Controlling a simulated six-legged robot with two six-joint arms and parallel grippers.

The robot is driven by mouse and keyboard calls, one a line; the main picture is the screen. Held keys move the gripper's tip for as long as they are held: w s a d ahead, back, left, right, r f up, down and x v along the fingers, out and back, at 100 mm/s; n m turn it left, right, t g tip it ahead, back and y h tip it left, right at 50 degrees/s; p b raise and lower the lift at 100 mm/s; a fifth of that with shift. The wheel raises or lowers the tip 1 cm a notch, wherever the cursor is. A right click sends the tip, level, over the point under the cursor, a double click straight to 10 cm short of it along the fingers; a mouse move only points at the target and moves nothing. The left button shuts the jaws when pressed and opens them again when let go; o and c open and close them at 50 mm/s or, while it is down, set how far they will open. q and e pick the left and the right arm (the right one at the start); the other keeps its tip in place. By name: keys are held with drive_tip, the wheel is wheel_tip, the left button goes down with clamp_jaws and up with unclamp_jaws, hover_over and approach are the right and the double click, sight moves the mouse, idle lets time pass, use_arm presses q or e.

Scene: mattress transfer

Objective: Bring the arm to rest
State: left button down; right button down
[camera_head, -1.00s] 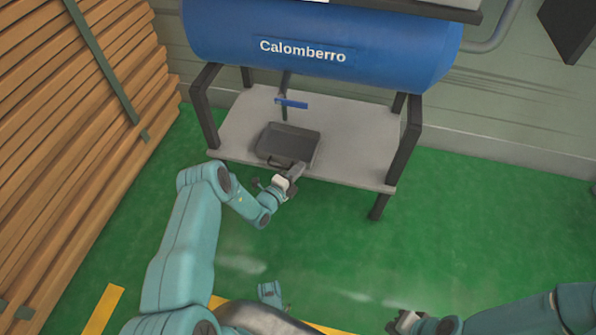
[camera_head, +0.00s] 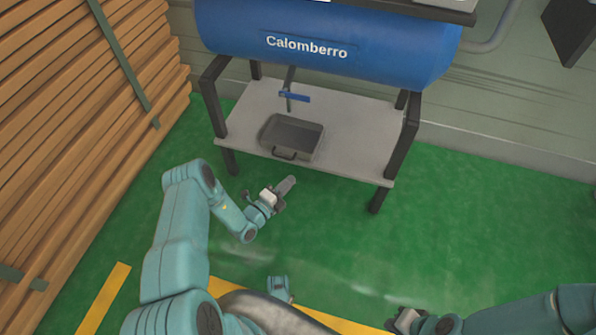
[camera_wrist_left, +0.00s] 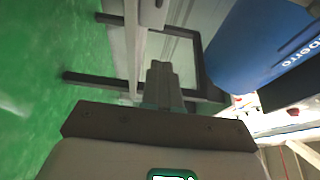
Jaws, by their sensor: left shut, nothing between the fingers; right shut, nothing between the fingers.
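My left arm reaches in from the left in the head view. Its gripper (camera_head: 284,188) is shut and empty, over the green floor just in front of the shelf. It also shows shut in the left wrist view (camera_wrist_left: 161,72), with part of the shelf frame beyond it. My right gripper (camera_head: 400,322) is low at the bottom right of the head view, over the green floor, shut with nothing in it.
A grey tray (camera_head: 266,130) with a front handle sits on the grey shelf (camera_head: 345,150) under a blue Calomberro tank (camera_head: 320,42). A blue-handled valve (camera_head: 294,95) hangs above the tray. Stacked planks (camera_head: 70,120) stand left. Green floor (camera_head: 470,220) is clear at right.

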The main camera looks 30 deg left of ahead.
use_arm(q)
drive_tip(key=shift+s+a, duration=0.2)
drive_tip(key=shift+s, duration=0.6)
drive_tip(key=shift+s+a, duration=0.15)
drive_tip(key=shift+s, duration=0.6)
